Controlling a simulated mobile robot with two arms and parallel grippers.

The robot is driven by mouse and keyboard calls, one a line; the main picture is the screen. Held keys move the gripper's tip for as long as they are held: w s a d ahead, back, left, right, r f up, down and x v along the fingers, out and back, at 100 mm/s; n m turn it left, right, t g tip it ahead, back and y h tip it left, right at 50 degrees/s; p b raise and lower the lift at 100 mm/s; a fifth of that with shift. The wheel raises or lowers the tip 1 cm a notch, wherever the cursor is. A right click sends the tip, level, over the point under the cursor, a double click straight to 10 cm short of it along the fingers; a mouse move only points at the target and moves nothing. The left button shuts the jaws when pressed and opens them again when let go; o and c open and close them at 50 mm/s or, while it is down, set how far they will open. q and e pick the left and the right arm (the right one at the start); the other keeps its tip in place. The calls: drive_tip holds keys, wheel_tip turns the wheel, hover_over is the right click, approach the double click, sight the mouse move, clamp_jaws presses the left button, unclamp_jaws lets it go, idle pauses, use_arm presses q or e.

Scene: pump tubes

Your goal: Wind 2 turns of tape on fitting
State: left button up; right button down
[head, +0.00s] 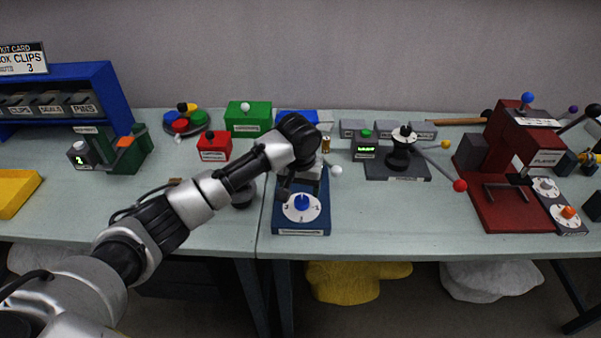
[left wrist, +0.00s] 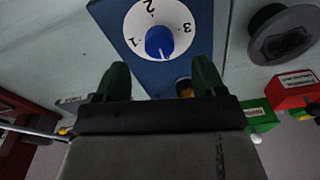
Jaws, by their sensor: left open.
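A blue station (head: 300,228) stands at the front middle of the bench. It bears a white dial (head: 289,212) numbered 1 to 3 with a blue knob (head: 302,202). The dial (left wrist: 138,38) and knob (left wrist: 159,42) also show in the left wrist view. My left gripper (head: 284,188) is over the station, beside the dial. Its two dark fingers (left wrist: 158,82) are apart. A small brass-coloured piece (left wrist: 184,88) shows near one finger; I cannot tell if it is the fitting. My arm hides much of the station's back. I cannot make out tape. My right gripper is not in view.
A white-knobbed lever (head: 337,171) is right of the station. A dark round piece (head: 243,195) is left of it. A red box (head: 214,149) and green box (head: 248,119) stand behind left. A grey lever station (head: 410,178) and red press (head: 490,213) stand right.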

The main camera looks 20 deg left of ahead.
sight(301, 200)
use_arm(q)
drive_tip(key=shift+w+f, duration=0.15)
drive_tip(key=shift+f, duration=1.2)
drive_tip(key=shift+w+f, duration=0.15)
drive_tip(key=shift+f, duration=1.2)
drive_tip(key=shift+c, duration=0.5)
drive_tip(key=c, duration=1)
drive_tip(key=shift+r+m+p, duration=0.15)
drive_tip(key=shift+m+p, duration=0.35)
drive_tip(key=shift+p, duration=0.1)
drive_tip(key=shift+m+p, duration=0.3)
drive_tip(key=shift+m, duration=1)
drive_tip(key=shift+a, duration=0.1)
